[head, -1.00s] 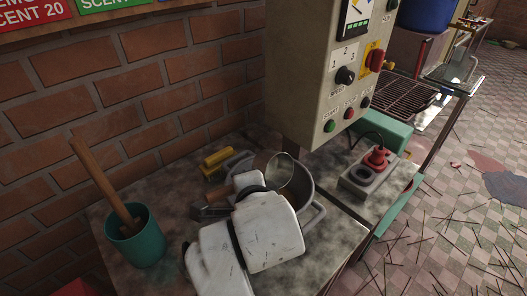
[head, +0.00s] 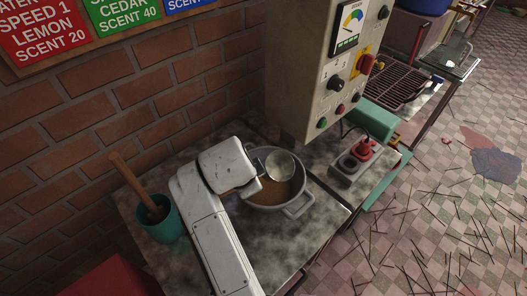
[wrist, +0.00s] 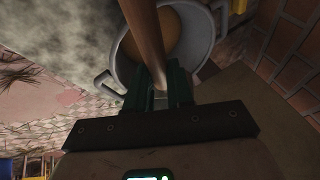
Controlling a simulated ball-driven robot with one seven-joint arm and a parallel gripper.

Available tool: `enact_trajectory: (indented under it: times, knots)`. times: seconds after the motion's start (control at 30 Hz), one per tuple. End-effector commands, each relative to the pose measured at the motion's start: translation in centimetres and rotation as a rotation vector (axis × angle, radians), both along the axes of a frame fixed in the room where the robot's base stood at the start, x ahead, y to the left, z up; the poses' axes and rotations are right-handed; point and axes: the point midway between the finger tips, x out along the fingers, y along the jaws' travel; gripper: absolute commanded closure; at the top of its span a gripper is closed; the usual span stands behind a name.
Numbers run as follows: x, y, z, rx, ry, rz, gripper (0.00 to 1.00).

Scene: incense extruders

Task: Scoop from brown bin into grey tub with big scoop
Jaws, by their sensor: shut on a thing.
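The big scoop shows its round metal bowl (head: 280,166) in the head view, over the far part of the grey tub (head: 297,208). Brown material lies inside the tub. In the wrist view, the scoop's wooden handle (wrist: 144,32) runs up between the green fingers of my gripper (wrist: 160,85), which is shut on it. The two-handled grey tub (wrist: 122,62) is behind the handle there. I cannot tell whether the bowl is loaded or touches the tub. In the head view my arm hides the tub's left side. I cannot make out a brown bin.
A teal pot (head: 160,224) with a wooden stick stands left of my arm. A control box (head: 318,80) hangs behind the tub. A grey block with red fittings (head: 352,160) sits to the right. A brick wall (head: 130,95) backs the worktop (head: 285,250).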

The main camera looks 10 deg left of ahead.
Motion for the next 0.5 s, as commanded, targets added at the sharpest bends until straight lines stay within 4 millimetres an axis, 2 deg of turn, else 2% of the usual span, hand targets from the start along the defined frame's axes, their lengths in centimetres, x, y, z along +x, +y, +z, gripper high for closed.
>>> enact_trajectory:
  times: [0.03, 0.07, 0.5]
  knots:
    - [0.12, 0.11, 1.0, -0.037, 0.031, 0.001, 1.0]
    - [0.12, 0.09, 1.15, -0.058, 0.05, 0.001, 1.0]
    - [0.12, 0.08, 1.1, -0.353, 0.303, 0.001, 1.0]
